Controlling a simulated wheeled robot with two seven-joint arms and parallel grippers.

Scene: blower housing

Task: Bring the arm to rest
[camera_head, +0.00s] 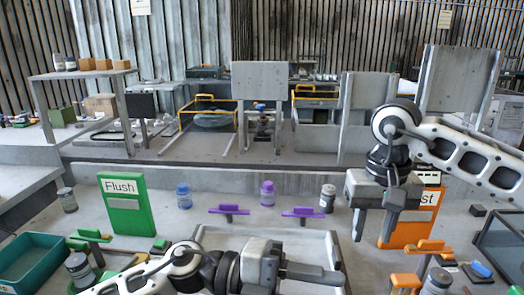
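My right arm comes in from the right, and its gripper (374,226) points down in front of the orange sign board, above the table. Its two fingers look spread, with nothing visible between them. My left arm lies low across the front from the left. Its gripper (325,274) points right over the pale tray (215,236). Its fingers overlap in this view, so I cannot tell whether they are apart. No held object shows at either gripper.
A green "Flush" board (125,207) stands left and an orange board (408,229) stands right, partly hidden by my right gripper. Blue (184,197) and purple (267,195) bottles, a grey jar (327,199) and purple stands (229,210) stand between. A teal bin (30,262) is front left.

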